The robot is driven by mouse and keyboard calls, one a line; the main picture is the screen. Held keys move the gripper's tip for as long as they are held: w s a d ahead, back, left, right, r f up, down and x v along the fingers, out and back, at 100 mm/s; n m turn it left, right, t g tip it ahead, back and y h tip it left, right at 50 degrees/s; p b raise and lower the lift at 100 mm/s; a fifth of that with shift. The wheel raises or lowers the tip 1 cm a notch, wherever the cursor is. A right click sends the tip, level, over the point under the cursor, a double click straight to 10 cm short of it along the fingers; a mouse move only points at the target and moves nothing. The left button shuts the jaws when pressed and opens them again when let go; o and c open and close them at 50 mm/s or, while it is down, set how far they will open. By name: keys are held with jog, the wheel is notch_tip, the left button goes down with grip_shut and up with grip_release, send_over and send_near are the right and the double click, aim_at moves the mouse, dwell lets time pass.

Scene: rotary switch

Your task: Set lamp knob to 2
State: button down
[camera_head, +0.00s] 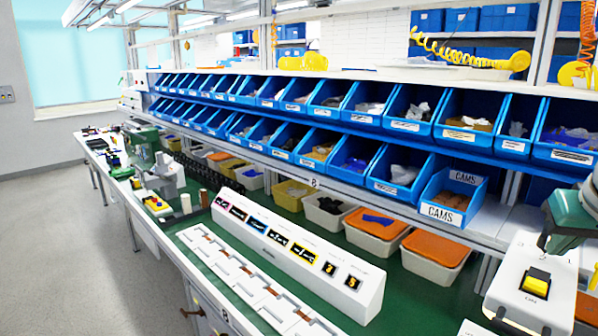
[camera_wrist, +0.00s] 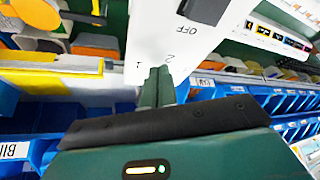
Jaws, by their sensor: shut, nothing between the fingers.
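In the wrist view, a white panel (camera_wrist: 150,35) carries the printed marks 1, 2 and OFF. A dark block (camera_wrist: 204,9) lies on it beside OFF, cut by the top edge; I cannot tell whether it is the lamp knob or where it points. My gripper (camera_wrist: 160,72) is green, shut and empty, its fingertips over the panel between 1 and 2. I cannot tell whether they touch it. In the head view, a white box (camera_head: 516,285) with a yellow and black switch (camera_head: 536,282) stands at the lower right. A green part beside it looks like my gripper (camera_head: 544,242).
A long white sloped panel (camera_head: 360,290) with coloured labels stands on the green bench (camera_head: 420,300). Blue bins (camera_head: 452,200) line the shelves behind it. Grey floor (camera_head: 70,260) is clear at the left.

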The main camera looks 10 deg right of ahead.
aim_at(555, 263)
jog(key=shift+r, duration=2.95)
